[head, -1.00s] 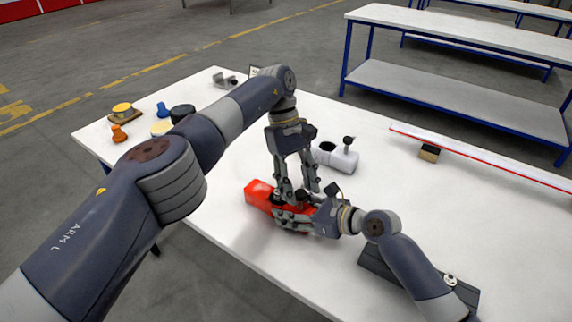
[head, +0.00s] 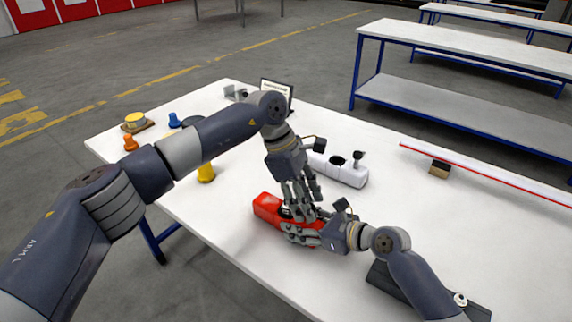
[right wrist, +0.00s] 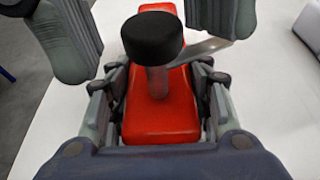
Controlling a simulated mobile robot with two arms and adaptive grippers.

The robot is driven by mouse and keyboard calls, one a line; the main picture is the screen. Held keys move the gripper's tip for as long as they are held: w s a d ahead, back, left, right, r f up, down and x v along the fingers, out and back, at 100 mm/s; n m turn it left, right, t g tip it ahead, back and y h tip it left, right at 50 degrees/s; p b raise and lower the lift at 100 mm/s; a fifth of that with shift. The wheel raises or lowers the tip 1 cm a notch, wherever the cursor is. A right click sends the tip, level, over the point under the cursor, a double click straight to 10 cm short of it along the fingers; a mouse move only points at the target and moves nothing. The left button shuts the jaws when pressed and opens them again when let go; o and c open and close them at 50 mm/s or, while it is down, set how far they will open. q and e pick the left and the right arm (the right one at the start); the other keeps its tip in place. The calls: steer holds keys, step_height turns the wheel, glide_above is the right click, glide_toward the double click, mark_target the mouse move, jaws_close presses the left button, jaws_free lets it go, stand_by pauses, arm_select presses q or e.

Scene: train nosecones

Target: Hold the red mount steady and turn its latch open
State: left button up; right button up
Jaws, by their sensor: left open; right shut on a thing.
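The red mount (head: 268,206) lies near the front edge of the white table. Its body (right wrist: 160,115) also fills the middle of the right wrist view. My right gripper (head: 303,234) is shut on the mount, with fingers along both sides. The latch shows in the right wrist view as a black round knob (right wrist: 152,40) on a grey post above the mount. My left gripper (head: 303,212) is open, pointing down over the mount. In the right wrist view its fingers stand either side of the knob, with visible gaps. The latch is largely hidden in the head view.
A white mount (head: 342,170) stands just behind. A yellow piece (head: 206,172) is left, with orange (head: 131,144) and blue (head: 174,121) pieces farther back. A dark plate (head: 383,284) lies under my right arm. A red-edged white bar (head: 490,174) crosses the right side.

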arm_select(q)
steer(key=n, duration=0.1)
steer(key=n+t, duration=0.1)
steer(key=n, duration=0.1)
steer(key=n+t, duration=0.1)
steer(key=n, duration=0.1)
steer(key=shift+s, duration=0.25)
steer(key=v, duration=1.2)
steer(key=shift+a+n, duration=0.15)
steer(key=shift+n, duration=0.15)
steer(key=d+f+n, duration=0.1)
steer(key=f, duration=0.2)
steer(key=d+f+n+t, duration=0.1)
steer(key=d+f+n, duration=0.1)
steer(key=f, duration=0.2)
steer(key=d+f+n, duration=0.1)
steer(key=f, duration=0.3)
steer(key=shift+w+d+f+n+t+y, duration=0.1)
steer(key=shift+w+d+n+t+y, duration=0.1)
steer(key=shift+d+n+t+y, duration=0.15)
